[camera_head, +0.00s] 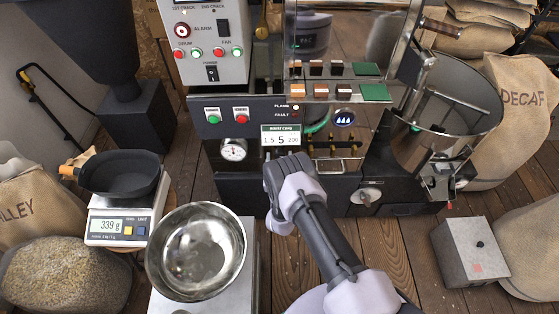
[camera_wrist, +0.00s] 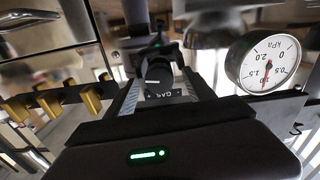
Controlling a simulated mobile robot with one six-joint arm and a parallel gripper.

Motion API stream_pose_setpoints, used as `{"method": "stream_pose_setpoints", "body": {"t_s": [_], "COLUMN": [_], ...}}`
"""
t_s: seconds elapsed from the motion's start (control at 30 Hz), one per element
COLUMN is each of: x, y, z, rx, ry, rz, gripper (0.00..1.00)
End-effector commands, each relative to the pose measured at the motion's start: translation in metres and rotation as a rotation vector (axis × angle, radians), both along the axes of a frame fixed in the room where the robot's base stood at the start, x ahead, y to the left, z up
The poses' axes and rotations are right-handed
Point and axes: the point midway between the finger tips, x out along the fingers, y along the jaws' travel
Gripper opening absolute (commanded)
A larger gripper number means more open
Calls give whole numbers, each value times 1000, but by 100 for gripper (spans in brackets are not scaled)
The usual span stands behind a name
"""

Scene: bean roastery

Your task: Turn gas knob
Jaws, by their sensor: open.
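The gas knob (camera_wrist: 152,74) is a small dark knob with a white pointer line, above a "GAS" label, in the middle of the wrist view. My gripper (camera_wrist: 158,82) is open, with one finger on each side of the knob as seen in that view. I cannot tell whether either finger touches it. In the head view my gripper (camera_head: 277,163) is at the front of the roaster, just below the roast card display, and hides the knob.
A pressure gauge (camera_wrist: 268,62) is right of the knob, and brass valves (camera_wrist: 44,105) are to the left. In the head view a steel bowl (camera_head: 196,250) and a scale (camera_head: 121,226) stand at the left. A grey box (camera_head: 468,252) stands at the right.

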Motion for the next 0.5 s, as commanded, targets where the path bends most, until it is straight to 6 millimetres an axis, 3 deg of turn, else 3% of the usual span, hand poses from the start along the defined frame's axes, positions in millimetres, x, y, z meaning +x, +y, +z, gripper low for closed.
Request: {"method": "stream_pose_setpoints", "body": {"t_s": [0.13,0.4,0.43,0.5], "x": [11,13,13,13], "y": [0,0,0,0], "z": [-1,1,1,1], "rx": [0,0,0,0], "ry": [0,1,1,1], "rz": [0,1,1,1], "gripper": [62,62,60,46]}}
